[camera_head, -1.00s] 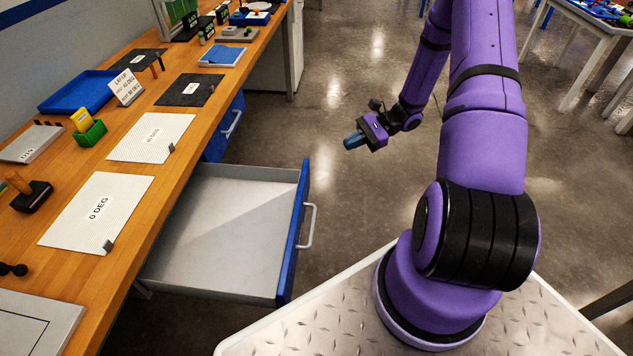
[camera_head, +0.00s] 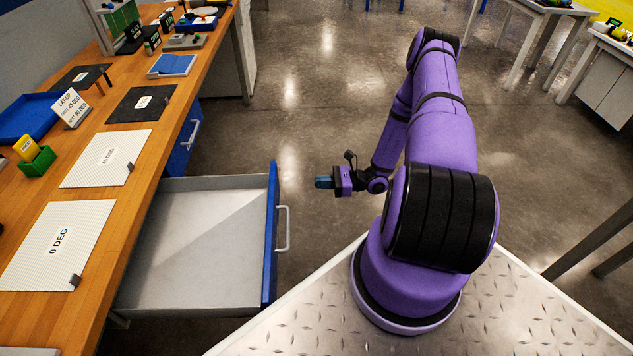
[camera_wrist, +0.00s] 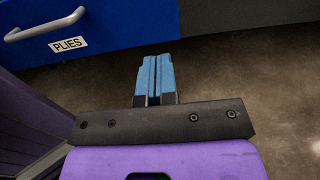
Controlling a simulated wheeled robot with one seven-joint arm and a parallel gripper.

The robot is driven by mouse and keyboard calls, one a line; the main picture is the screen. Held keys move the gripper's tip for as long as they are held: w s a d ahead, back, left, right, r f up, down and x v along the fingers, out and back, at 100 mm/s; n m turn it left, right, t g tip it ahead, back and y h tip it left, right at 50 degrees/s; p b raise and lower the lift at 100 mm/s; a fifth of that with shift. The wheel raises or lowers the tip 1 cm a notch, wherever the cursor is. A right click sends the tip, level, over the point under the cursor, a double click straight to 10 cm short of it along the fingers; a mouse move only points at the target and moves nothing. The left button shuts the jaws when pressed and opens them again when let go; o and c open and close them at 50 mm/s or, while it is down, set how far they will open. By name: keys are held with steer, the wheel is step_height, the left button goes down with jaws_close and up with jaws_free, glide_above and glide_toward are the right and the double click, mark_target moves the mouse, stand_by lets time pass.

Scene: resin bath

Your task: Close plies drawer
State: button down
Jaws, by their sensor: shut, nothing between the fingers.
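The plies drawer (camera_head: 190,240) is pulled out from the workbench and looks empty in the head view. Its blue front (camera_head: 270,236) has a silver handle (camera_head: 284,229). In the wrist view the blue front (camera_wrist: 130,30) carries a PLIES label (camera_wrist: 68,45) below the handle (camera_wrist: 45,25). My gripper (camera_head: 322,182) is out over the floor, to the right of the drawer front and apart from it. Its blue fingers (camera_wrist: 155,80) are together with nothing between them, pointing towards the drawer front.
The wooden bench top (camera_head: 140,190) holds white ply sheets (camera_head: 60,245), dark sheets (camera_head: 142,103), a blue tray (camera_head: 28,118) and a green box (camera_head: 36,161). Another blue drawer front (camera_head: 187,138) is shut farther back. Open floor lies right of the bench.

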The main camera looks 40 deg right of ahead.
steer(key=x, duration=1.1)
steer(key=shift+a, duration=0.2)
steer(key=shift+w+a, duration=0.1)
steer(key=shift+w, duration=0.05)
